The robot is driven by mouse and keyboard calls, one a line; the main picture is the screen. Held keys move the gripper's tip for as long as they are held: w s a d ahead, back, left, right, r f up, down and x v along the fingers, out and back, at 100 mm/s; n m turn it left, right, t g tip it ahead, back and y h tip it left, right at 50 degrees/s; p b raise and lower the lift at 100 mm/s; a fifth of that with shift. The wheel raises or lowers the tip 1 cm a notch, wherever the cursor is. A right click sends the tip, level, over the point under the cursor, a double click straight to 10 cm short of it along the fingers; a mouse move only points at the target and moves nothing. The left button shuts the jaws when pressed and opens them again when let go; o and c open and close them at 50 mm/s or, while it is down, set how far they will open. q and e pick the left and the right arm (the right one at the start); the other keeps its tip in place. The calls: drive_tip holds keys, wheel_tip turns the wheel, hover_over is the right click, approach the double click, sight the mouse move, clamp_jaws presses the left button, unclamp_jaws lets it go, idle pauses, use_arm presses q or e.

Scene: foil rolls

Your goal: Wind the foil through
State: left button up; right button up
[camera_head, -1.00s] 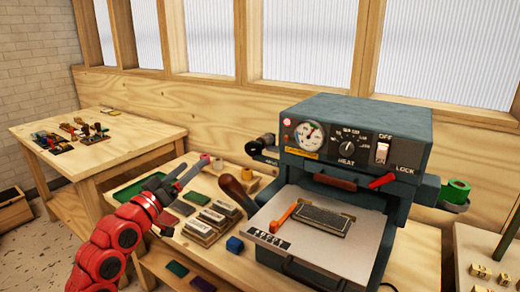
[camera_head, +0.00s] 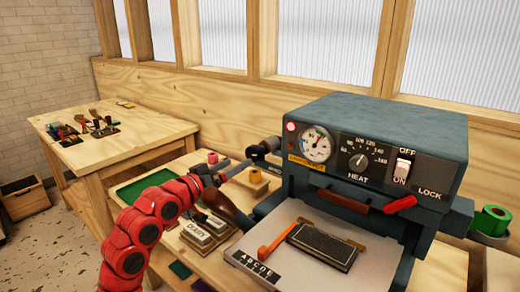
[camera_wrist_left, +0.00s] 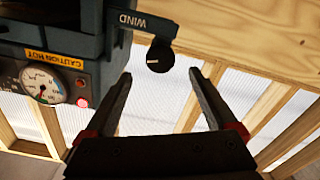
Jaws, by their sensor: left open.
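The blue-grey foil machine (camera_head: 370,140) stands on the bench, with a green foil roll (camera_head: 492,221) on the holder at its right side. The black wind knob (camera_head: 264,147) sticks out at its left side. In the left wrist view the knob (camera_wrist_left: 160,57) sits on an arm marked "WIND", just beyond the fingertips and roughly midway between them. My left gripper (camera_head: 241,168) is open and empty, beside the knob; it also shows in the left wrist view (camera_wrist_left: 160,76). I see no contact with the knob. My right gripper is not in view.
An orange-handled piece (camera_head: 278,240) and a dark plate (camera_head: 323,246) lie on the machine's bed. Lettered blocks (camera_head: 200,234) and a green tray (camera_head: 140,187) lie left of it. A second table (camera_head: 105,148) with tools stands far left.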

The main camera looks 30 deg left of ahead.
sight(260, 150)
use_arm(q)
drive_tip(key=w, duration=0.7)
drive_tip(key=w+p, duration=0.1)
drive_tip(key=w, duration=0.3)
drive_tip(key=shift+w+d, duration=0.3)
drive_tip(key=shift+d, duration=0.1)
